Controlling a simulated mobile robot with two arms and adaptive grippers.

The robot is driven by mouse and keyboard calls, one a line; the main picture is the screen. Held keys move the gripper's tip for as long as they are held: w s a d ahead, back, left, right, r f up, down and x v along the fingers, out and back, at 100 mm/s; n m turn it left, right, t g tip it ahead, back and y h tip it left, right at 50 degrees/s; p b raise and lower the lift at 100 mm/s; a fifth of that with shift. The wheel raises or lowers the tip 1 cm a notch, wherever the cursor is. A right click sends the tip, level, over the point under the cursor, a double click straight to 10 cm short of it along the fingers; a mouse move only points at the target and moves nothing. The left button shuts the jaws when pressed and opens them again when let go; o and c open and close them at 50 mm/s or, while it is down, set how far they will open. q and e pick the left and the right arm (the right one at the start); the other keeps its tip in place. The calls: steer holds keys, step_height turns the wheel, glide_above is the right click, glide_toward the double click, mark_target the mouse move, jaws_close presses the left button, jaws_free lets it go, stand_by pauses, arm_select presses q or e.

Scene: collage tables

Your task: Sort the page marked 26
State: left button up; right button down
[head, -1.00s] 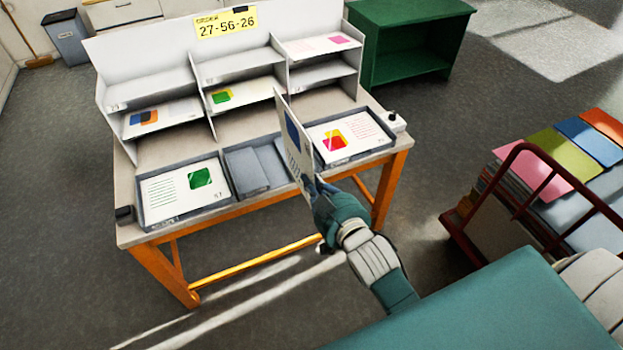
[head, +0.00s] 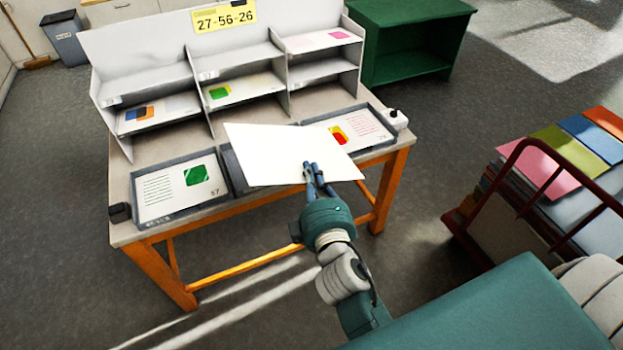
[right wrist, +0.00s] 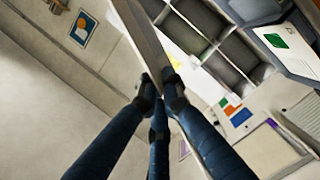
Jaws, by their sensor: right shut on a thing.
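My right gripper (head: 312,172) is shut on the near edge of a white page (head: 275,150), held out over the front of the table. The face towards the head camera is blank, so no number can be read. In the right wrist view the fingers (right wrist: 162,88) pinch the page, seen nearly edge-on (right wrist: 143,35). The page covers most of the middle tray (head: 236,172) and part of the right tray (head: 380,151). The yellow sign (head: 224,18) above the shelves reads 27-56-26. My left gripper is not in view.
The left tray (head: 148,220) holds a page with a green square (head: 172,189). A page with a red and yellow mark (head: 362,130) lies in the right tray. Shelf compartments hold pages (head: 160,112), (head: 240,90), (head: 318,41). A red cart (head: 478,235) with coloured boards stands right.

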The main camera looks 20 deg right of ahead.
steer(key=n+b, duration=0.1)
steer(key=n+t+b, duration=0.1)
steer(key=n, duration=0.1)
steer(key=shift+f+h, duration=0.3)
steer(key=shift+f, duration=0.05)
steer(key=shift+w+r+n, duration=0.1)
steer(key=shift+r+n, duration=0.1)
steer(key=shift+n, duration=0.4)
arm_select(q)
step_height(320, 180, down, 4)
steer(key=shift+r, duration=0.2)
arm_select(e)
steer(key=shift+r, duration=0.15)
